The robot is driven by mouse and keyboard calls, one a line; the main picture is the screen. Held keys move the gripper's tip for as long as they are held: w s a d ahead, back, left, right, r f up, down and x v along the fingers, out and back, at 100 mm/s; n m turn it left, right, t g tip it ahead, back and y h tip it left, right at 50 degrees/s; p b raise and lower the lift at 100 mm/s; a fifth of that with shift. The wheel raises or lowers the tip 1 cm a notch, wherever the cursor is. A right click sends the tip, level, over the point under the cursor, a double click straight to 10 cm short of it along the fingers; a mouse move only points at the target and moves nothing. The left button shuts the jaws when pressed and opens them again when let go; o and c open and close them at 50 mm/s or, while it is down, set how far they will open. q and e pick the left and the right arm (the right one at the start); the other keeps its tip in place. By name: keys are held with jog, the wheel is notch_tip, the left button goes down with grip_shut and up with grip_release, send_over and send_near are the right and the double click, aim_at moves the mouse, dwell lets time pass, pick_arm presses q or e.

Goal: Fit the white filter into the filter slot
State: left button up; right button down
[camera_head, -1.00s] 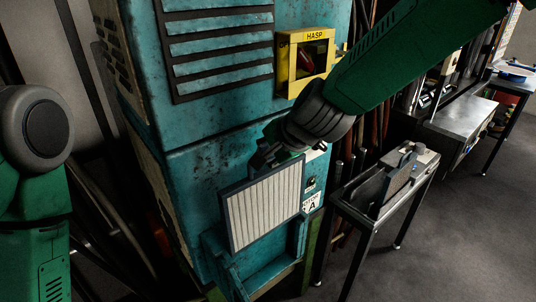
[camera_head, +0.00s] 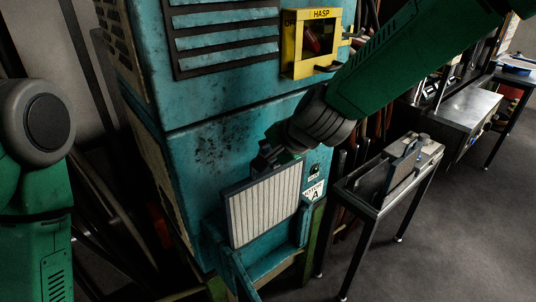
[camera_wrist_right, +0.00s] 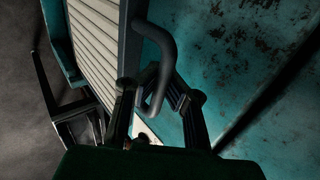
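The white filter (camera_head: 264,206) is a pleated panel in a dark frame, upright and slightly tilted in the head view. My right gripper (camera_head: 268,158) is at its top edge. In the right wrist view, the gripper fingers (camera_wrist_right: 152,100) close around the filter's dark curved handle (camera_wrist_right: 164,54); the pleated face also shows there (camera_wrist_right: 97,40). The filter slot appears as an open teal holder (camera_head: 268,267) low on the cabinet. The filter overlaps its upper part in the picture; whether they touch is unclear. My left gripper is out of view.
The teal cabinet (camera_head: 205,150) stands directly behind the filter. A yellow HASP box (camera_head: 312,45) sits above, near my right arm. A narrow metal stand (camera_head: 366,200) holding a dark panel is to the right, with open floor beyond.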

aim_at(270, 174)
jog(key=shift+a, duration=0.25)
jog(key=shift+d+f, duration=0.25)
jog(key=shift+d, duration=0.15)
jog(key=shift+d+f+b, duration=0.1)
jog(key=shift+f+b, duration=0.35)
jog(key=shift+a+f+b, duration=0.2)
jog(key=shift+f+b, duration=0.15)
jog(key=shift+f, duration=0.2)
jog(key=shift+a+f+b, duration=0.2)
jog(key=shift+f+b, duration=0.15)
jog(key=shift+f, duration=0.15)
jog(key=shift+d+f+b, duration=0.15)
jog(key=shift+f+b, duration=0.2)
jog(key=shift+f, duration=0.2)
jog(key=shift+d+f+b, duration=0.15)
jog(key=shift+f+b, duration=0.15)
jog(key=shift+f, duration=0.2)
jog(key=shift+a, duration=0.15)
